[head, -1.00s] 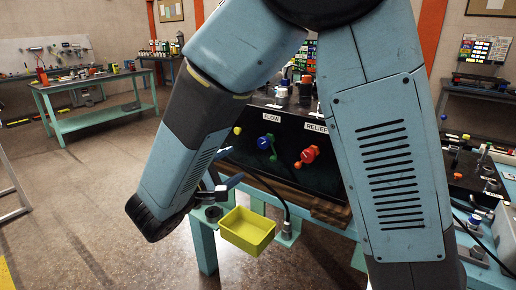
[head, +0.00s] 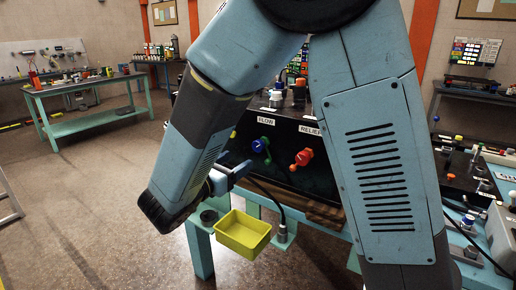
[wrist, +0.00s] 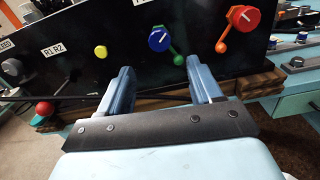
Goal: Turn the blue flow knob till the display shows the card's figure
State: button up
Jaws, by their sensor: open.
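The blue flow knob (head: 260,145) is on the dark front panel under a FLOW label (head: 266,122), with a green lever below it. In the wrist view the blue knob (wrist: 159,38) has a white pointer line and stands beyond my fingers, between them and above. My gripper (head: 236,168) is low in front of the panel, left of the knob and apart from it. In the wrist view my gripper (wrist: 160,78) has two blue fingers spread apart with nothing between them. I cannot make out a display or a card with a figure in either view.
A red relief knob (head: 303,157) with an orange lever is right of the blue one. A yellow button (wrist: 100,51) and a red ball (wrist: 45,109) are to the left. A yellow tray (head: 243,233) hangs below my gripper. A black hose runs beside it.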

aim_at(256, 149)
jog(key=x, duration=1.1)
jog(key=shift+w+d, duration=0.1)
jog(key=shift+d, duration=0.05)
jog(key=c, duration=1)
